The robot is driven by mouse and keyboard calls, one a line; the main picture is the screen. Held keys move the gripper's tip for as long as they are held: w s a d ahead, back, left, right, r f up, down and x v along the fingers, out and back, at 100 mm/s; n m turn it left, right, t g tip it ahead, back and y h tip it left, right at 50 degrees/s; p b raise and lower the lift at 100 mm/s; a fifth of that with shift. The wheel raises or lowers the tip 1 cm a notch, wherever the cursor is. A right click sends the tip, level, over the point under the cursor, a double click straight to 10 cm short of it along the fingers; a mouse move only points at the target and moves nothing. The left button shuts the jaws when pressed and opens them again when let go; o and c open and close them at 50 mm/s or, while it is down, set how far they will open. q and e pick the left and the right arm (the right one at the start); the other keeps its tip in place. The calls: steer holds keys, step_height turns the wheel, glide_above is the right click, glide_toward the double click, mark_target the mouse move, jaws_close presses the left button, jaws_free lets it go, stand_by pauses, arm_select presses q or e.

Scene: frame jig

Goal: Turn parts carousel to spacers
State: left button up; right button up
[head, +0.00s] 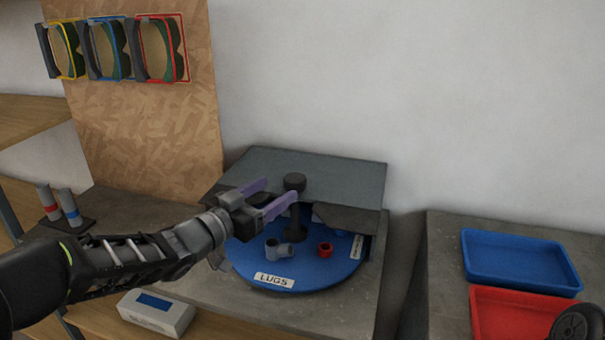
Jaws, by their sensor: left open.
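The parts carousel is a round blue turntable (303,270) under a dark grey box-like cover (330,176). A white label reading LUGS (274,281) is at its front edge. A second label (357,246) at the right edge is too small to read. A grey pipe-like part (279,248) and a red ring-like part (325,249) lie on the disc. A black knob (295,182) on a post stands at the disc's middle. My left gripper (277,196) is open, its two purple fingers close to the knob post; I cannot tell whether they touch it.
A blue tray (519,283) and a red tray (498,326) sit on the right bench. A grey box with a blue panel (157,305) stands at the front left. Two grey cylinders (60,205) stand at the left. Goggles (110,48) hang on the board.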

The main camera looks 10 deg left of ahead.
mark_target(288, 183)
arm_select(q)
steer(key=shift+p+x, duration=0.35)
steer(key=shift+x, duration=3.55)
jaws_close()
